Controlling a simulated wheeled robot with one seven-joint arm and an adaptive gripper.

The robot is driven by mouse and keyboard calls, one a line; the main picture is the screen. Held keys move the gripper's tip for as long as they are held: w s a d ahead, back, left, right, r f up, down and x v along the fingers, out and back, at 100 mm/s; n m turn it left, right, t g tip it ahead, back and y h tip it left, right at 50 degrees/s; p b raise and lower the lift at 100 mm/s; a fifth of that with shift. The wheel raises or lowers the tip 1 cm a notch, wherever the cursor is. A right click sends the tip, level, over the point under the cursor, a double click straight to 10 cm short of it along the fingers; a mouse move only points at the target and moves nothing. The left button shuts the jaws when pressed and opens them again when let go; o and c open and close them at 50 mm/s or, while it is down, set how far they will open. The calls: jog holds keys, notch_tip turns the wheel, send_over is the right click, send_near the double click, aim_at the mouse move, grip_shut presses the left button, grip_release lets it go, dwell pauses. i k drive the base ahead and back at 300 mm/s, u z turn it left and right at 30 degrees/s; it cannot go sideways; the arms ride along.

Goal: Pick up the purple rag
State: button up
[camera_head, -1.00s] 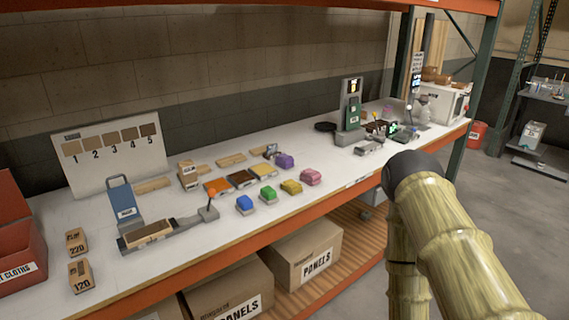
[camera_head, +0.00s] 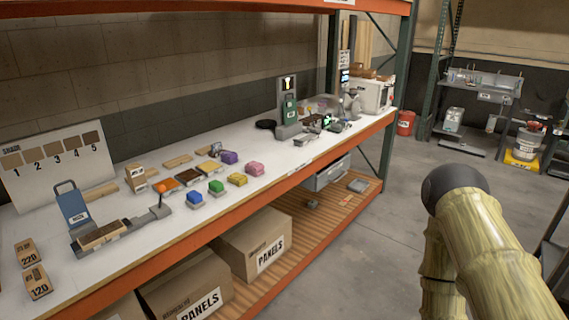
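A small purple block-like thing (camera_head: 229,157), which looks like the purple rag, sits on the white workbench (camera_head: 262,203) at the back of a group of coloured pieces. My arm shows at the lower right, off the bench and over the floor side. My gripper is not in view, so its state does not show.
The orange-edged bench runs along the wall, with boxes labelled PANELS (camera_head: 265,237) on the shelf below. A shade board (camera_head: 55,160) stands at the left. Grey floor (camera_head: 390,220) lies open to the right.

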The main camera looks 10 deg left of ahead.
aim_at(229, 158)
jog(key=z, duration=0.7)
jog(key=k, duration=0.95)
jog(key=z, duration=0.7)
jog(key=i, duration=1.1)
jog(key=u, duration=0.75)
jog(key=i, duration=1.2)
jog(key=u, duration=1.65)
jog(key=i, duration=0.6)
jog(key=u, duration=0.65)
